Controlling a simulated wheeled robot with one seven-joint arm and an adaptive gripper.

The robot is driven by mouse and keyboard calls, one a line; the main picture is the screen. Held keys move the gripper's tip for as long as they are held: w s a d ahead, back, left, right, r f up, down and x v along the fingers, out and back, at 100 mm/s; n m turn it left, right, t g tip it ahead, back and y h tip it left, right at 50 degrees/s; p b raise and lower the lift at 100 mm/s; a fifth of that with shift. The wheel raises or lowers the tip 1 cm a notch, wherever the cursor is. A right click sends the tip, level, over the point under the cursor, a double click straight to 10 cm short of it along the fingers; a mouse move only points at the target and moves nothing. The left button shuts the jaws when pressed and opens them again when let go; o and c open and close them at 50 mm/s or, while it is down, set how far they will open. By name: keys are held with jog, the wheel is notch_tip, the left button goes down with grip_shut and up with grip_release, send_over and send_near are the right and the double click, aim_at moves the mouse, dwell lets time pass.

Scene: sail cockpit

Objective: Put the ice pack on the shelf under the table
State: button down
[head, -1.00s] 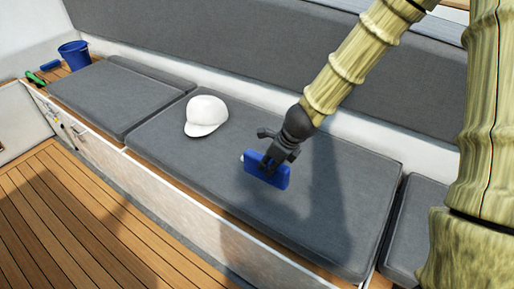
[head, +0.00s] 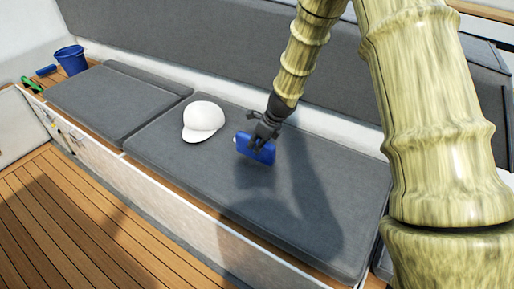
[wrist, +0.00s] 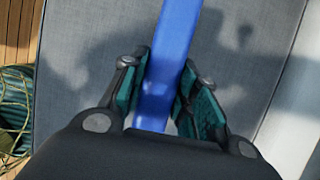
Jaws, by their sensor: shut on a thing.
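The ice pack (head: 258,150) is a blue flat block, held above the grey seat cushion in the head view. My gripper (head: 255,143) is shut on it. In the wrist view the ice pack (wrist: 172,60) shows as a blue strip between the two teal-padded fingers of my gripper (wrist: 168,88). The fingers press on its two sides. Neither the table nor the shelf under it shows in these frames.
A white cap (head: 203,121) lies on the long grey cushion (head: 300,222), left of my gripper. A blue bucket (head: 71,61) stands at the far left end of the bench. The wooden floor (head: 60,225) in front is clear. Coiled green rope (wrist: 15,105) shows in the wrist view.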

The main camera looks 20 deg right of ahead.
jog(key=shift+w+f, duration=0.1)
jog(key=shift+w, duration=0.4)
jog(key=shift+f, duration=1.6)
jog(key=shift+f, duration=0.15)
jog(key=c, duration=1.1)
grip_release()
jog(key=shift+s, duration=0.1)
